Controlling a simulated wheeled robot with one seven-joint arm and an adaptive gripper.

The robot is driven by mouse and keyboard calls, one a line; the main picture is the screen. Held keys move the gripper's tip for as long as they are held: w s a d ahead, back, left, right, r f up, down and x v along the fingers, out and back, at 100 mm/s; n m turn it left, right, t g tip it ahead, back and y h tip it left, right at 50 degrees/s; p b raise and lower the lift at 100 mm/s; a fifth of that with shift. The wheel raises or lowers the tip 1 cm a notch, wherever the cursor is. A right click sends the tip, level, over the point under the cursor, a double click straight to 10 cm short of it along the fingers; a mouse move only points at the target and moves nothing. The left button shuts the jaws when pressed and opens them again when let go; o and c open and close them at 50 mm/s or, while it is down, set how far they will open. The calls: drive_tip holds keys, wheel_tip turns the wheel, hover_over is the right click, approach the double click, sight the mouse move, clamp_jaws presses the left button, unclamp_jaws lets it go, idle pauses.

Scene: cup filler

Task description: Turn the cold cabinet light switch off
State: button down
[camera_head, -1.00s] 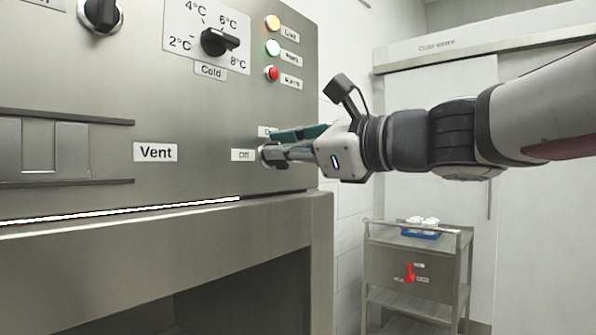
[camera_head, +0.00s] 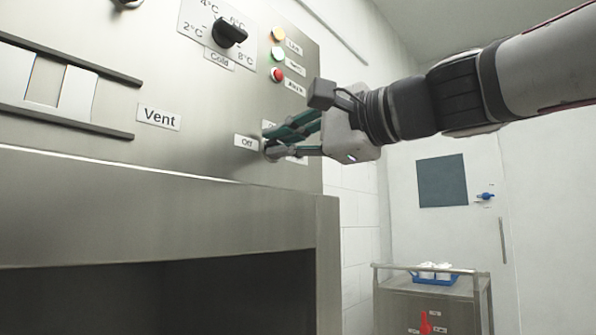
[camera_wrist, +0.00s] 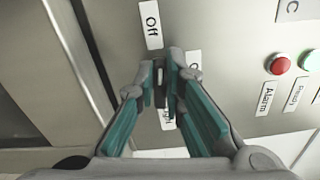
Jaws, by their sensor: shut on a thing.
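The cold cabinet light switch is a small dark knob (camera_wrist: 159,88) on the steel panel, seen between my fingertips in the wrist view. My gripper (camera_wrist: 161,76) is shut on it, a finger on each side. The "Off" label (camera_wrist: 151,24) is just beyond the fingertips, and the knob's handle points roughly towards it. In the head view my gripper (camera_head: 270,147) touches the panel right of the "Off" label (camera_head: 246,142) and hides most of the switch. The light strip (camera_head: 120,163) along the panel's lower edge looks dull.
The Cold dial (camera_head: 229,34) and a red Alarm button (camera_head: 277,74) are above my gripper. The Vent label (camera_head: 159,117) is to its left. A steel cart (camera_head: 432,291) with a blue tray (camera_head: 436,280) stands at the right, before a white door.

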drive_tip(key=shift+a+f+n+b, duration=0.1)
drive_tip(key=shift+f+n+b, duration=0.1)
drive_tip(key=shift+n+b, duration=0.6)
drive_tip(key=c, duration=1.7)
unclamp_jaws()
drive_tip(key=shift+s, duration=0.1)
drive_tip(key=v, duration=1.2)
